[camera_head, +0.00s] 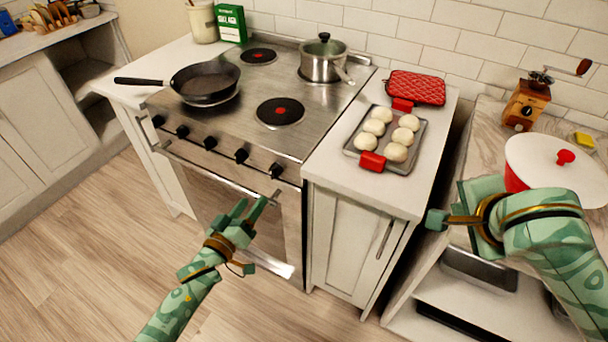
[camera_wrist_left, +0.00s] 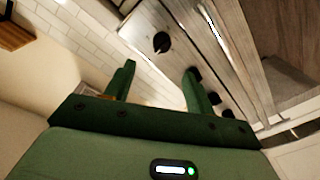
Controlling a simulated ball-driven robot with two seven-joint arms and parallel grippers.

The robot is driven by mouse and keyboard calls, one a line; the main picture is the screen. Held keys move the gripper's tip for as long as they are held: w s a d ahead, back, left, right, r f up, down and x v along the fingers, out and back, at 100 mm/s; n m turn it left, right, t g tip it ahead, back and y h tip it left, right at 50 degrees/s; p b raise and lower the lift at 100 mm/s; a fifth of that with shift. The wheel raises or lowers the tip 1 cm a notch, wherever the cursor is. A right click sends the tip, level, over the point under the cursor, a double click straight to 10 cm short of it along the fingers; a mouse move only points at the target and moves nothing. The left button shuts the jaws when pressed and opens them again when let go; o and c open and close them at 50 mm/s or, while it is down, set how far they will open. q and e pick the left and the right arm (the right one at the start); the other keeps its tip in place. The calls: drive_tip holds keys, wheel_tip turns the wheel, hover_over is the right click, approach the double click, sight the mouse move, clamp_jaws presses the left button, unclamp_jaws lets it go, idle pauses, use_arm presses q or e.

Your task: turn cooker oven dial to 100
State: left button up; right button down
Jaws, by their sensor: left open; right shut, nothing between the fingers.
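The steel cooker (camera_head: 225,118) has a row of several black dials along its front edge. The rightmost dial (camera_head: 276,170) is nearest my left gripper. My left gripper (camera_head: 257,202) is open and empty in front of the cooker, apart from the dials. In the left wrist view, a dial (camera_wrist_left: 161,42) shows beyond the gap between the open fingers (camera_wrist_left: 159,72); more dials (camera_wrist_left: 196,75) are partly behind the right finger. Dial markings are too small to read. My right gripper (camera_head: 437,219) is shut and empty, right of the counter cabinet.
The oven door handle (camera_head: 220,172) runs below the dials. A black frying pan (camera_head: 205,82) and a steel pot (camera_head: 323,62) stand on the cooktop. A tray of dough balls (camera_head: 352,143) lies on the right counter. The floor in front is clear.

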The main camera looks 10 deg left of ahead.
sight(272, 175)
use_arm(q)
drive_tip(key=b+x, duration=0.1)
drive_tip(key=x, duration=0.2)
drive_tip(key=b+x, duration=0.1)
drive_tip(key=x, duration=0.2)
drive_tip(key=b+x, duration=0.1)
drive_tip(key=x, duration=0.3)
drive_tip(key=shift+a+f, duration=0.1)
drive_tip(key=shift+f, duration=0.25)
drive_tip(key=shift+w+r, duration=0.15)
drive_tip(key=shift+w, duration=0.35)
use_arm(e)
drive_tip(key=f, duration=0.4)
drive_tip(key=shift+w+f, duration=0.1)
drive_tip(key=shift+w, duration=0.1)
use_arm(q)
drive_tip(key=shift+c, duration=0.3)
drive_tip(key=c, duration=0.9)
